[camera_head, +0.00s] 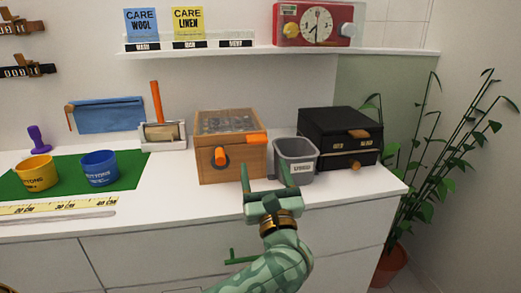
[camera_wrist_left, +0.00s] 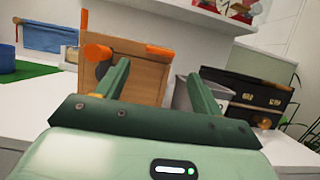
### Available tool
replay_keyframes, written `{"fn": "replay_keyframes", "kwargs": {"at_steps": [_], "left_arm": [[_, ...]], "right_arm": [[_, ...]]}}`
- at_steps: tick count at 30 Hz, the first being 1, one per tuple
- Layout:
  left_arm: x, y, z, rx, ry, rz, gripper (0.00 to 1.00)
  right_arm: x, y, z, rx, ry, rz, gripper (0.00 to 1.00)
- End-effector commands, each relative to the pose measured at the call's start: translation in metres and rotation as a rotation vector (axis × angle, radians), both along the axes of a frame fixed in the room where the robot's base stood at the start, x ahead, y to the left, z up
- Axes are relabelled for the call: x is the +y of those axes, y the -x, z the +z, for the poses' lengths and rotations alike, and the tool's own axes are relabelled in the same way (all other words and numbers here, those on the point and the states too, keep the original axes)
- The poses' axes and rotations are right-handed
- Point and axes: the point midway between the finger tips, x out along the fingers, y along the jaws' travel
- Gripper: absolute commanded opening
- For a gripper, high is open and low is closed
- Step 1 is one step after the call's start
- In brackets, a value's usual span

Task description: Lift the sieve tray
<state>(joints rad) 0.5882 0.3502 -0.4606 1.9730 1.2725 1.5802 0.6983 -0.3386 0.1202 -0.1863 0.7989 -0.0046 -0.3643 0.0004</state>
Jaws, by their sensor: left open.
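The wooden box (camera_head: 230,170) on the white counter has a speckled, mesh-like top (camera_head: 226,121), which looks like the sieve tray. An orange block (camera_head: 249,139) lies along its front right top edge, and a round orange knob (camera_head: 220,156) sticks out of the front. My left gripper (camera_head: 265,172) is open and empty, in front of the box's right side and the grey bin. In the left wrist view my fingers (camera_wrist_left: 158,75) point toward the box front (camera_wrist_left: 140,80); the mesh top is hidden there. My right gripper is not in view.
A grey bin (camera_head: 296,168) stands right of the box, then a black case (camera_head: 340,132). A small roller stand (camera_head: 162,134) is to the left. Yellow (camera_head: 36,173) and blue (camera_head: 99,168) cups stand on a green mat. A shelf (camera_head: 240,53) runs above. The counter before the box is clear.

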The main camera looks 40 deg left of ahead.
Motion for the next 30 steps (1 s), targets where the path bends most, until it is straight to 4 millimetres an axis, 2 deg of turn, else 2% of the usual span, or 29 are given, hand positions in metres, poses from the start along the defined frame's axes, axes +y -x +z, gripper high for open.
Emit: {"fn": "replay_keyframes", "kwargs": {"at_steps": [3,10,15,23,27,30], "left_arm": [[0.022,-0.019,0.008,0.002,-0.006,0.003,0.67],[0.049,-0.043,0.024,0.004,-0.006,0.003,0.67],[0.057,-0.049,0.029,0.004,-0.003,0.002,0.67],[0.058,-0.049,0.031,0.004,-0.003,0.002,0.67],[0.058,-0.049,0.030,0.004,-0.003,0.002,0.28],[0.057,-0.049,0.030,0.004,-0.003,0.002,0.04]], "right_arm": [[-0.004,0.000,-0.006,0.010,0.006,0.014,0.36],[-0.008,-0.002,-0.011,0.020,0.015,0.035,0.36],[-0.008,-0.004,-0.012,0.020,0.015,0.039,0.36],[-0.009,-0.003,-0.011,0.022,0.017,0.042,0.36],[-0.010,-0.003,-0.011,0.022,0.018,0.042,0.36],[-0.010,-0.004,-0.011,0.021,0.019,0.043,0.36]]}}
